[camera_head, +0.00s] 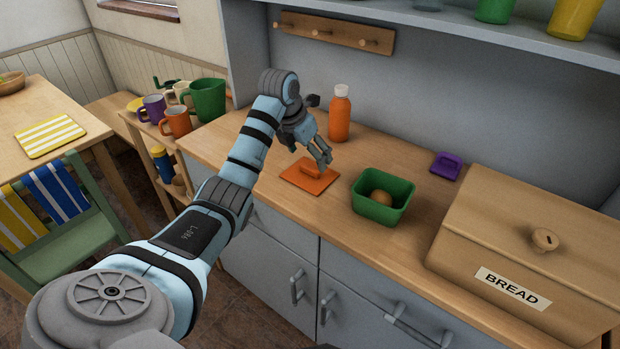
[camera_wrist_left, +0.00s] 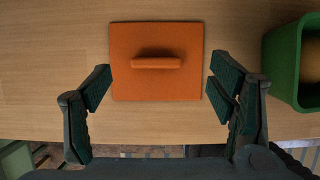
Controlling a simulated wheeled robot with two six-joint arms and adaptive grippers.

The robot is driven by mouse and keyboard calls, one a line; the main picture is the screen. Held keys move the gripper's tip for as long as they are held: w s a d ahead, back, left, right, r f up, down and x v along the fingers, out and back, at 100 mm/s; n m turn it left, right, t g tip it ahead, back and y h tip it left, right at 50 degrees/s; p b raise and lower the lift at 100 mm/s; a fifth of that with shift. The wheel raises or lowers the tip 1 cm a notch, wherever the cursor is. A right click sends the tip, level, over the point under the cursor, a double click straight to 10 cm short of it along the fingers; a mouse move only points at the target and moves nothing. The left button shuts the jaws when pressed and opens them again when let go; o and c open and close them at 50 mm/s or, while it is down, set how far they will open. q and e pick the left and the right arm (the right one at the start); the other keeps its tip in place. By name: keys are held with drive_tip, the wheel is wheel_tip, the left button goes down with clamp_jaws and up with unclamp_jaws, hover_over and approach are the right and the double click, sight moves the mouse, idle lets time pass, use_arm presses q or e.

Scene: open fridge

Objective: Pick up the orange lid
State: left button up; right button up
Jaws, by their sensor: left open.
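The orange lid (camera_head: 308,182) is a flat square with a raised bar handle, lying on the wooden counter. In the left wrist view the lid (camera_wrist_left: 156,82) is at the top centre, its handle running left to right. My left gripper (camera_head: 324,160) is open and empty above the lid in the head view. In the left wrist view its fingers (camera_wrist_left: 157,90) stand apart on either side of the lid's lower part. I cannot see any contact with the lid. My right gripper is not in view.
A green container (camera_head: 382,199) with a brown round item stands right of the lid. An orange bottle (camera_head: 340,116) stands behind it. A purple object (camera_head: 446,165) and a wooden bread box (camera_head: 530,245) are farther right. Mugs (camera_head: 176,121) stand at the left.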

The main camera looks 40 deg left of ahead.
sight(310, 168)
use_arm(q)
drive_tip(key=f, duration=0.3)
drive_tip(key=f+b, duration=0.1)
drive_tip(key=shift+w+a+f, duration=0.25)
drive_tip(key=shift+w, duration=0.1)
drive_tip(key=shift+w+f, duration=0.2)
drive_tip(key=shift+r, duration=0.1)
drive_tip(key=c, duration=1)
